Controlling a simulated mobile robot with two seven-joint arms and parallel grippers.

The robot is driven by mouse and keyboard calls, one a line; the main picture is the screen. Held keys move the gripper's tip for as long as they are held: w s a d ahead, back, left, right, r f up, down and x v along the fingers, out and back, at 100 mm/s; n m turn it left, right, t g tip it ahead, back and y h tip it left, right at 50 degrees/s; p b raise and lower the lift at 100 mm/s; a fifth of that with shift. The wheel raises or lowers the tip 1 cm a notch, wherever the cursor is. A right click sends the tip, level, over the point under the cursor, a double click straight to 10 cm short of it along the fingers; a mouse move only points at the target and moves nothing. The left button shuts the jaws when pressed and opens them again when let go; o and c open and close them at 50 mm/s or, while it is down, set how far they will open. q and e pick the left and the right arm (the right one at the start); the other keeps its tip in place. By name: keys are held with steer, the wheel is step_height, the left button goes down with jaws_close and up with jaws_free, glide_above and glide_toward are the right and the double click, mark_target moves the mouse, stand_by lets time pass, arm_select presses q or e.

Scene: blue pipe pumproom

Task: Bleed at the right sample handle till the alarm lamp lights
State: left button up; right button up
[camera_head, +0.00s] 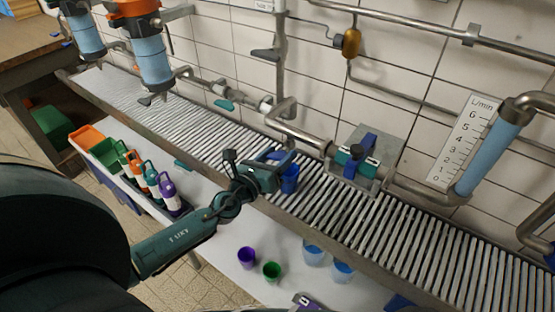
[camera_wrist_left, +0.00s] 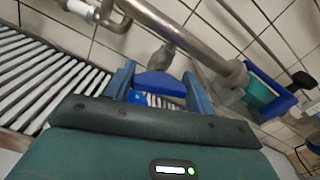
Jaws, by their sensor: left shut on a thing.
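My left gripper (camera_head: 280,160) reaches over the grated trough and is shut on a blue handle (camera_wrist_left: 160,84) under the steel pipe. In the left wrist view the handle lies between the two blue fingers (camera_wrist_left: 160,92). In the head view the gripper hides most of it. A blue cup (camera_head: 289,181) stands on the grating just below the gripper, and part of it shows in the left wrist view (camera_wrist_left: 139,97). An amber lamp-like fitting (camera_head: 351,43) hangs on the tiled wall. It looks dull, without a clear glow.
A valve with a blue handle (camera_head: 362,158) sits right of the gripper. A flow gauge (camera_head: 488,155) with a scale plate is further right. Several cups, including a purple one (camera_head: 247,257), stand below the trough. A tray of bottles (camera_head: 150,180) stands left.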

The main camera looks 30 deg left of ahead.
arm_select(q)
steer(key=n+b, duration=0.1)
steer(key=n, duration=0.3)
steer(key=shift+f+n, duration=0.1)
steer(key=shift+n, duration=0.3)
steer(key=n, duration=0.4)
steer(key=shift+n, duration=0.8)
arm_select(e)
steer(key=shift+a+f, duration=0.15)
steer(key=shift+a, duration=0.2)
steer(key=shift+f, duration=0.1)
arm_select(q)
steer(key=o, duration=1)
arm_select(e)
steer(key=shift+w, duration=0.1)
